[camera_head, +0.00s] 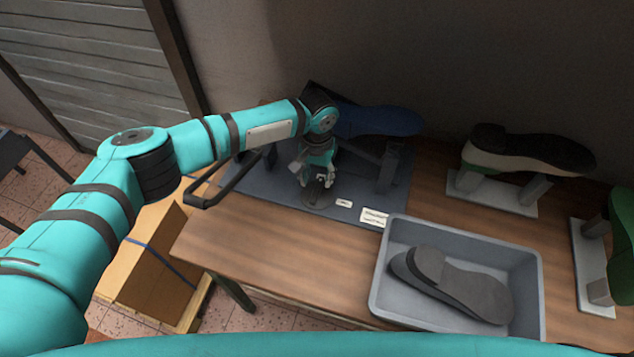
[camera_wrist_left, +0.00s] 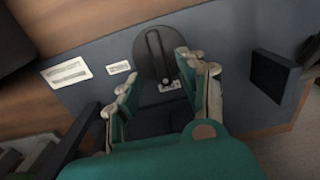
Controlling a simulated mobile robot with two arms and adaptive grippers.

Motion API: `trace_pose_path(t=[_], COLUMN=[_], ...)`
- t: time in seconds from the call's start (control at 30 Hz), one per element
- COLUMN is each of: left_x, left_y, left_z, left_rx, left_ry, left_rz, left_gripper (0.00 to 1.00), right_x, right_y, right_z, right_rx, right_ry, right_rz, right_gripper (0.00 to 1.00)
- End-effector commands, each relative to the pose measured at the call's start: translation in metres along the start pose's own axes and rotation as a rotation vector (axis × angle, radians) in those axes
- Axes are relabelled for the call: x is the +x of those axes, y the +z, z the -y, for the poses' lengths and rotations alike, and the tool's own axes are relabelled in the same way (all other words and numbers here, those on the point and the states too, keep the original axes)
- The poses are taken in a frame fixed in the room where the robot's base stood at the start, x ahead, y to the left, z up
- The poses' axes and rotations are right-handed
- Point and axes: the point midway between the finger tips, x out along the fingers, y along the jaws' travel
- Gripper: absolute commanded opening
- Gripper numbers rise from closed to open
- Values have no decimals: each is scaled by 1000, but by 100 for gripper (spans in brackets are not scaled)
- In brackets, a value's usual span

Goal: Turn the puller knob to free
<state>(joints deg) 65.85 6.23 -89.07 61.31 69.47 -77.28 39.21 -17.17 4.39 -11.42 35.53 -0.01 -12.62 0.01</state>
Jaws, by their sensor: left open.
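The puller knob (camera_wrist_left: 153,48) is a dark round disc with a raised bar across it, on the dark blue-grey base plate. In the head view the knob (camera_head: 313,199) lies just below my left gripper (camera_head: 318,180), which partly covers it. In the left wrist view my left gripper (camera_wrist_left: 162,84) is open and empty, its fingertips apart near the knob's lower edge. I cannot tell whether a finger touches the knob. A small white label (camera_wrist_left: 119,68) and a larger one (camera_wrist_left: 67,73) sit beside it; their text is unreadable. My right gripper is not in view.
A blue shoe (camera_head: 380,121) is on the puller behind my left gripper. A black handle bar (camera_head: 226,182) sticks out at the plate's left. A grey bin (camera_head: 455,243) with dark soles stands right of the plate. Another shoe (camera_head: 530,152) stands at the back right. The front-left tabletop (camera_head: 270,250) is clear.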

Motion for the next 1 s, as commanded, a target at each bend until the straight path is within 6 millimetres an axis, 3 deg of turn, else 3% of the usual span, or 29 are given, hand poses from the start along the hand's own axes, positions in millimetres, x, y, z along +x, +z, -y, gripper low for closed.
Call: trace_pose_path(t=[0.13, 0.3, 0.67, 1.0], left_x=[26, 42, 48, 47], left_y=[0, 0, 0, 0], left_z=[-1, -1, 0, 0], left_rx=[0, 0, 1, 0], left_ry=[-1, 0, 0, 0], left_rz=[2, -1, -1, -1], left_gripper=[41, 41, 41, 0], right_x=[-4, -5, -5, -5], right_y=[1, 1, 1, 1], right_z=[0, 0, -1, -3], right_rx=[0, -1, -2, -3], right_ry=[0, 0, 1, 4], right_rz=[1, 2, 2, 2], right_gripper=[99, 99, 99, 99])
